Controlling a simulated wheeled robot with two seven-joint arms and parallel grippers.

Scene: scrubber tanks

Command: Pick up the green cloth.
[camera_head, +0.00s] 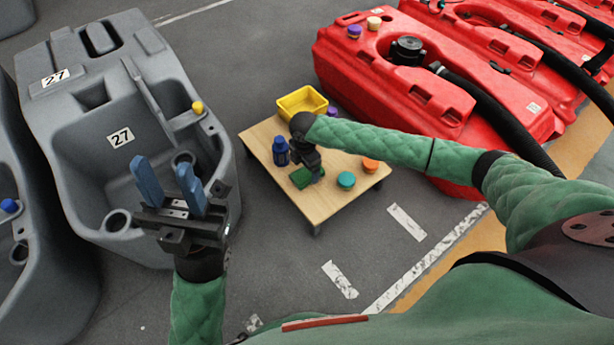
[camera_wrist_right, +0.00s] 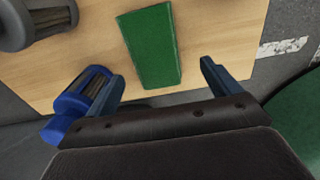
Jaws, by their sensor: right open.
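The green cloth (camera_head: 300,178) lies flat on a low wooden table (camera_head: 262,137). In the right wrist view the cloth (camera_wrist_right: 150,45) is a green rectangle on the wood, ahead of and between the fingers. My right gripper (camera_head: 313,170) is over the table at the cloth and partly covers it in the head view. In the wrist view my right gripper (camera_wrist_right: 162,74) is open, with nothing between its blue fingers. My left gripper (camera_head: 161,165) is open and empty, in front of the grey tank (camera_head: 75,190), away from the table.
A blue bottle (camera_head: 281,152) stands left of the cloth; a blue object (camera_wrist_right: 72,102) is close beside a finger in the wrist view. Red tanks (camera_head: 372,75) stand behind.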

